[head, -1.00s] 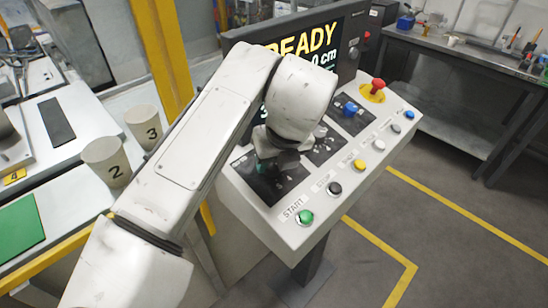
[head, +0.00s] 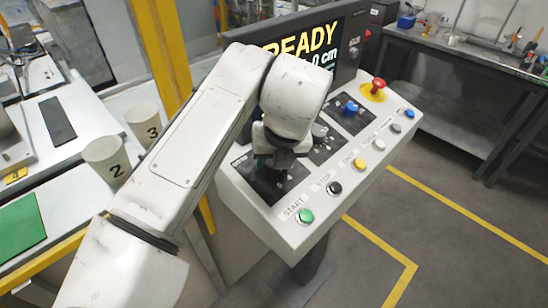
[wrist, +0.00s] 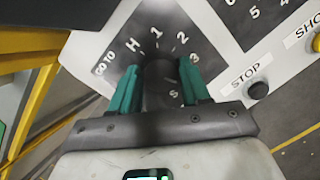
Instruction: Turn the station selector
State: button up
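The station selector is a dark round knob (wrist: 159,76) on a black dial plate (wrist: 118,48) marked GO TO, H, 1, 2, 3 in the wrist view. My gripper (wrist: 160,70) has its two teal fingers on either side of the knob, with a dark gap seeming to remain between them. I cannot see whether they touch it. In the head view my gripper (head: 275,165) is low over the dial plate (head: 258,186), and my wrist hides the knob. The knob's pointer direction is not clear.
The sloped console carries a green START button (head: 306,216), a black STOP button (head: 335,188), more coloured buttons, a blue knob (head: 351,107) and a red emergency stop (head: 378,85). The screen (head: 325,45) reads READY. Cups (head: 107,160) stand on the left bench beside a yellow post.

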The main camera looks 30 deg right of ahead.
jog(key=o, duration=0.4)
jog(key=shift+r, duration=0.1)
jog(key=b+v, duration=0.1)
jog(key=v, duration=0.9)
jog(key=shift+s+r, duration=0.2)
jog(key=shift+r, duration=0.05)
